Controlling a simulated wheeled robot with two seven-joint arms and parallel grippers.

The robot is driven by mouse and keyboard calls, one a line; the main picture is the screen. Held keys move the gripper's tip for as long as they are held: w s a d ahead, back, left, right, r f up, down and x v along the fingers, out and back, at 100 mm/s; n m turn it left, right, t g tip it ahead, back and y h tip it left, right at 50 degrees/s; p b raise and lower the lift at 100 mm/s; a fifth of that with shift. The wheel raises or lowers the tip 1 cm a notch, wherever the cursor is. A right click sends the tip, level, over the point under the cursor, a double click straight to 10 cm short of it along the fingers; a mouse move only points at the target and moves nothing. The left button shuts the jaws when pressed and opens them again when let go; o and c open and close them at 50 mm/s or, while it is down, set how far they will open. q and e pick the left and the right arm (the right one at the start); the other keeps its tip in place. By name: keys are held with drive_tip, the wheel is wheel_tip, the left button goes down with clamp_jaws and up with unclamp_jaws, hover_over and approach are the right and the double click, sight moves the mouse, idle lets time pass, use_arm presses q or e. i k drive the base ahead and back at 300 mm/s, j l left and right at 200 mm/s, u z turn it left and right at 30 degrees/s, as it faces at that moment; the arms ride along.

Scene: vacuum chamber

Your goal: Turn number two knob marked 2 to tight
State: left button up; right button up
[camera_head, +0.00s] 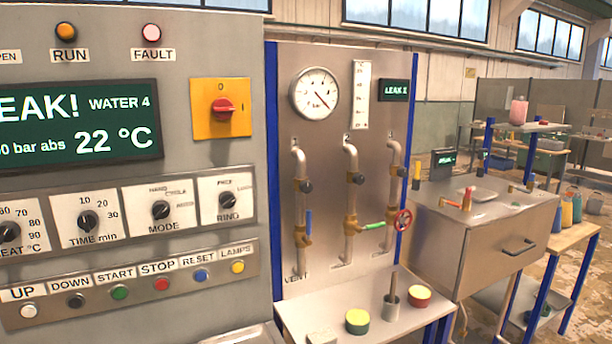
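No knob with a readable mark 2 shows, so I cannot tell which knob is number two. Small black knobs sit on the pipes of the steel panel: a left one (305,186) and a middle one (358,178). A steel cabinet (480,240) at the right has several small upright fittings on its top, including a yellow and black one (416,177) and a red-topped one (467,199). Any marks on them are too small to read. Neither of my grippers is in view.
A grey control console (190,30) fills the left, with a display (80,125) reading LEAK and 22 °C. The pipe panel has a gauge (315,93), a blue lever (309,222), a green lever (373,225) and a red handwheel (403,220). A low shelf (300,318) holds round pads.

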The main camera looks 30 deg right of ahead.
sight(358, 178)
drive_tip(key=l+u, duration=0.15)
drive_tip(key=l, duration=0.3)
drive_tip(key=l+u, duration=0.15)
drive_tip(key=l, duration=0.3)
drive_tip(key=k+l+u, duration=0.15)
drive_tip(key=l, duration=0.3)
drive_tip(key=l+u, duration=0.15)
drive_tip(key=l, duration=0.3)
drive_tip(key=k+l+u, duration=0.15)
drive_tip(key=l, duration=0.25)
drive_tip(key=k+l+u, duration=0.15)
drive_tip(key=l, duration=0.25)
drive_tip(key=i+l, duration=0.05)
